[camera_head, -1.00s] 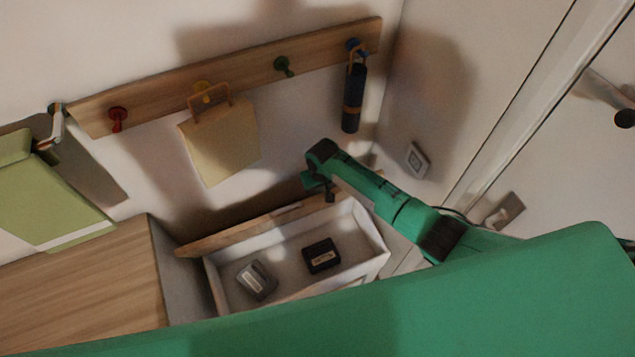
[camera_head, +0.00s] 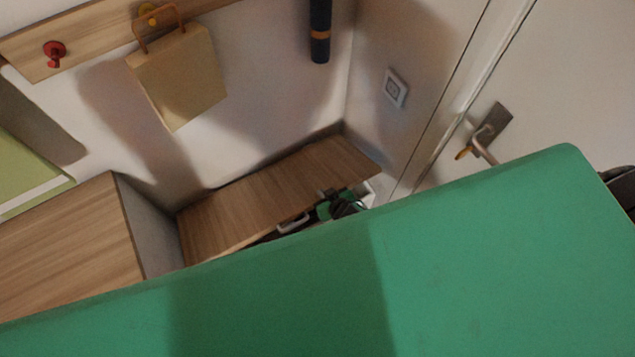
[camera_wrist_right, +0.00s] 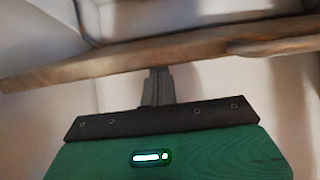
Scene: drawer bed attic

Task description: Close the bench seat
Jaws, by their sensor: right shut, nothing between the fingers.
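The bench seat lid (camera_head: 275,190) is a wooden board at the back wall. It is tilted, with a gap under its front edge and part of the white box (camera_head: 367,195) showing at its right end. My right gripper (camera_head: 335,196) is at the lid's front edge, toward the right, partly hidden. In the right wrist view my shut, empty fingers (camera_wrist_right: 158,82) reach up to the lid's edge (camera_wrist_right: 110,64); I cannot tell if they touch it. My left gripper is not in view.
My green body hides the front of the bench. A wooden cabinet (camera_head: 70,245) stands to the left. A paper bag (camera_head: 180,75) and a dark cylinder (camera_head: 320,30) hang above the bench. A door handle (camera_head: 485,140) is at right.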

